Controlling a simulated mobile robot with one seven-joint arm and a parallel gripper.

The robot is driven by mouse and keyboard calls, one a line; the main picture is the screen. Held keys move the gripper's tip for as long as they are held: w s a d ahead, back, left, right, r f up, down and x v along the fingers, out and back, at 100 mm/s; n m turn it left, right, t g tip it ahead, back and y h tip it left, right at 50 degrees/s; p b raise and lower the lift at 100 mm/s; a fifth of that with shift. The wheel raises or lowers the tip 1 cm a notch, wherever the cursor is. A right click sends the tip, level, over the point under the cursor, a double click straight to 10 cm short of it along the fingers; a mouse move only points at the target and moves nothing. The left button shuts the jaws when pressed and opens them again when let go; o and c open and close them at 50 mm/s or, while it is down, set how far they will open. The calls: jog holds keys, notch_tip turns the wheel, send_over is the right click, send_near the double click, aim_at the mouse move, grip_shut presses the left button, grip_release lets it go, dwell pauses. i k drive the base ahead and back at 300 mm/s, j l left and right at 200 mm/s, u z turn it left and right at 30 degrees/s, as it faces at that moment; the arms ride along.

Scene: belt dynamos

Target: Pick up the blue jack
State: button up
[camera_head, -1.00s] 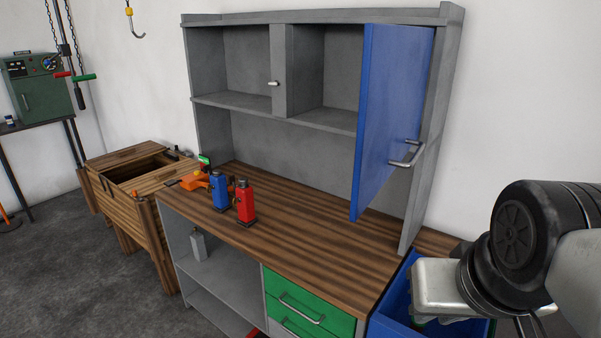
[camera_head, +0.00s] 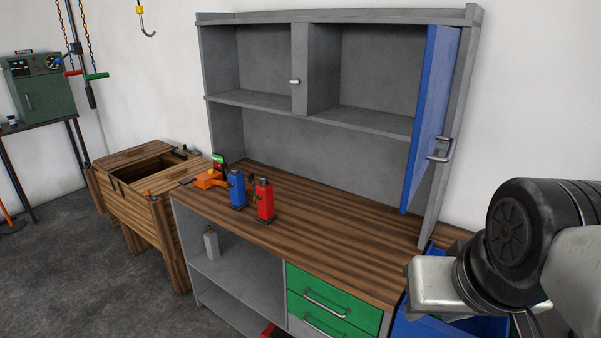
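The blue jack (camera_head: 237,189) stands upright on the wooden top of the workbench, towards its left end. A red jack (camera_head: 264,201) stands just to its right and slightly nearer. My arm shows at the right edge of the view, well apart from the blue jack. My gripper's fingers cannot be made out, so I cannot tell whether it is open or shut.
The workbench top (camera_head: 340,233) is clear right of the jacks. An orange tool (camera_head: 208,180) lies left of them. A blue cabinet door (camera_head: 432,115) stands open above the right end. Green drawers (camera_head: 335,303) are below. A wooden chest (camera_head: 150,180) stands left.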

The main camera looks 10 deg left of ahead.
aim_at(238, 193)
jog(key=j, duration=1.15)
jog(key=i+j, duration=0.15)
jog(key=j, duration=0.2)
jog(key=i+j+z, duration=0.1)
jog(key=j, duration=0.25)
jog(key=i+j, duration=0.15)
jog(key=j, duration=0.25)
jog(key=i+j, duration=0.35)
jog(key=j, duration=0.15)
jog(key=i+j+z, duration=0.1)
jog(key=i+j, duration=0.4)
jog(key=i, duration=0.3)
